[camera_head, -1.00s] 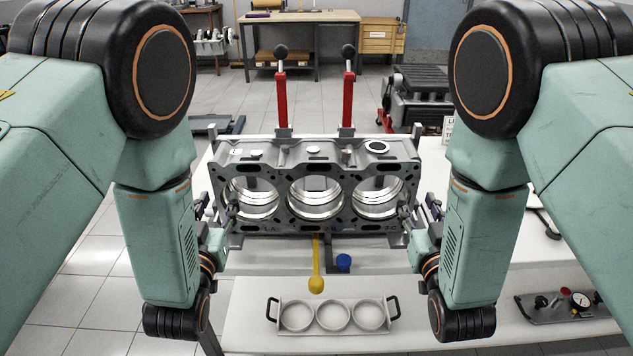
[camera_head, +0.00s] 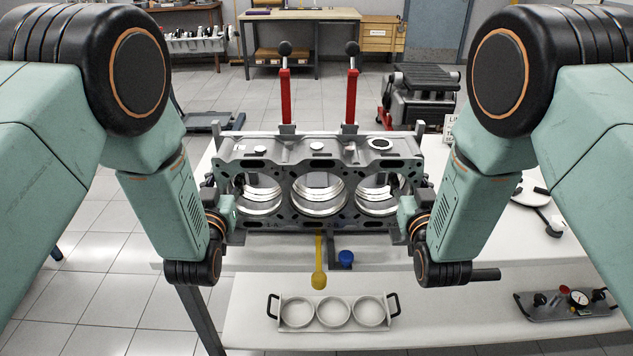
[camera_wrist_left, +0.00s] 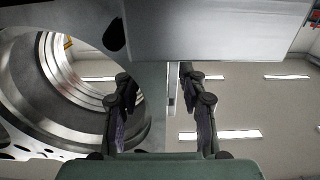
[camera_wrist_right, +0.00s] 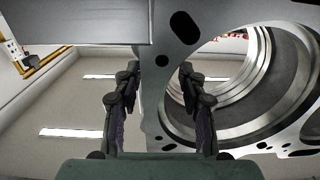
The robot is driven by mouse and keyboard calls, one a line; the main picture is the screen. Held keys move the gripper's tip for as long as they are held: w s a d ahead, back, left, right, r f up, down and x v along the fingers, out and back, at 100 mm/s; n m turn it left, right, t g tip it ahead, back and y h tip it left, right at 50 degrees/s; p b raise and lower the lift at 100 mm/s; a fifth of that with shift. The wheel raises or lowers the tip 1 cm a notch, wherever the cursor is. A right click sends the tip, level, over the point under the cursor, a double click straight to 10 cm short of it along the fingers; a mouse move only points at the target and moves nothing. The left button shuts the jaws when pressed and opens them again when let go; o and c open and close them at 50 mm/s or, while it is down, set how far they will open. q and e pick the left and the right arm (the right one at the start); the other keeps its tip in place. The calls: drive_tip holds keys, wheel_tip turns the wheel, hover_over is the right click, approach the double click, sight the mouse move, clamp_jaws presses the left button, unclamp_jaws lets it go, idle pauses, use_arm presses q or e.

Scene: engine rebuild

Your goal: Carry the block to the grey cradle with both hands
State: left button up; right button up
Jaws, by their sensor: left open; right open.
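The block (camera_head: 320,224) is a grey metal engine block with three large round bores. It sits level in the middle of the white table between grey upright posts (camera_head: 216,132). My left gripper (camera_head: 210,188) is at its left end; in the left wrist view its open fingers (camera_wrist_left: 155,78) stand on either side of the block's end edge. My right gripper (camera_head: 427,190) is at the right end, also open, with its fingers (camera_wrist_right: 158,76) on either side of the edge. Contact cannot be told. I cannot tell which grey part is the cradle.
Two upright red levers (camera_head: 286,98) with black knobs stand behind the block. A yellow-handled tool (camera_head: 319,278), a blue cap (camera_head: 346,258) and a tray with three rings (camera_head: 333,326) are in front. A gauge plate (camera_head: 566,304) lies at right. A dark grey machine (camera_head: 424,98) stands behind.

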use_arm(q)
drive_tip(key=shift+d, duration=0.3)
use_arm(e)
drive_tip(key=shift+d, duration=0.3)
use_arm(q)
drive_tip(key=shift+r, duration=0.1)
drive_tip(key=shift+c, duration=0.6)
use_arm(e)
drive_tip(key=shift+c, duration=0.4)
use_arm(q)
drive_tip(key=shift+a, duration=0.2)
drive_tip(key=c, duration=0.4)
use_arm(e)
drive_tip(key=shift+a, duration=0.2)
drive_tip(key=c, duration=0.4)
use_arm(q)
drive_tip(key=shift+d, duration=0.15)
clamp_jaws()
use_arm(e)
drive_tip(key=shift+d, duration=0.15)
clamp_jaws()
use_arm(q)
drive_tip(key=shift+r, duration=0.15)
use_arm(e)
drive_tip(key=shift+r, duration=0.1)
